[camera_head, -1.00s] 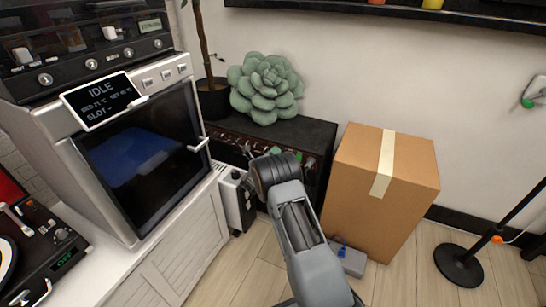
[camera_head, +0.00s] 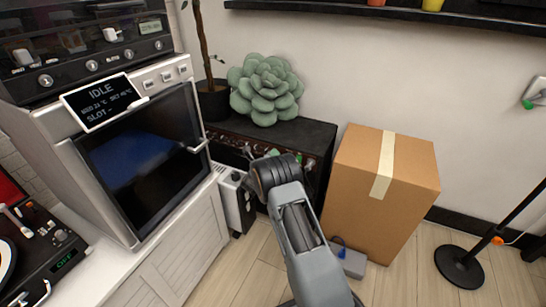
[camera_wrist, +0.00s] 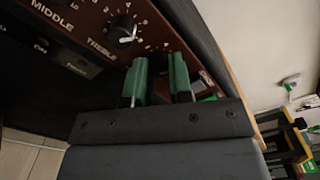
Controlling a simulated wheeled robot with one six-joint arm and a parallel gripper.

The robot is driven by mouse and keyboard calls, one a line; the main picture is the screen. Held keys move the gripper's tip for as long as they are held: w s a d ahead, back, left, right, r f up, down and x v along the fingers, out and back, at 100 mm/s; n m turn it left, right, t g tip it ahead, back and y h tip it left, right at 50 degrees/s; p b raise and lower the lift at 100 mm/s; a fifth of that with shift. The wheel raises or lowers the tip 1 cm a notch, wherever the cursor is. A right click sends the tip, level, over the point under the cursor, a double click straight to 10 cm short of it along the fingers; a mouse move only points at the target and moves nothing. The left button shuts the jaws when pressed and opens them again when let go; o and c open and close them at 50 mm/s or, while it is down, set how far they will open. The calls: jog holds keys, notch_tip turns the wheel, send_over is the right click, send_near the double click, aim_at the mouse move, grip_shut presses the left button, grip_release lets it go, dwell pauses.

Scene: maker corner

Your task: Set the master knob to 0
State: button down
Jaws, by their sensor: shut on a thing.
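The amplifier (camera_head: 300,131) is a black box with a brown-red front panel. The wrist view shows that panel (camera_wrist: 95,10) close up, with the labels MIDDLE and TREBLE and a black knob (camera_wrist: 124,30) with a white pointer by TREBLE. My gripper (camera_wrist: 158,72) has green fingertips against the panel, right of the TREBLE knob. It is shut on a knob there, which the fingers mostly hide. Part of a number scale shows just above the fingers. The gripped knob's label and pointer cannot be read. In the head view my arm covers part of the panel.
A green succulent (camera_head: 265,88) sits on top of the amplifier. A cardboard box (camera_head: 415,190) stands close on its right, and a white cabinet with an oven-like machine (camera_head: 140,150) on its left. A small grey pedal (camera_head: 352,263) lies on the floor in front.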

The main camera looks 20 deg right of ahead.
jog(key=shift+n, duration=0.3)
jog(key=shift+n+p, duration=2.8)
jog(key=shift+n, duration=14.7)
jog(key=c, duration=1)
grip_release()
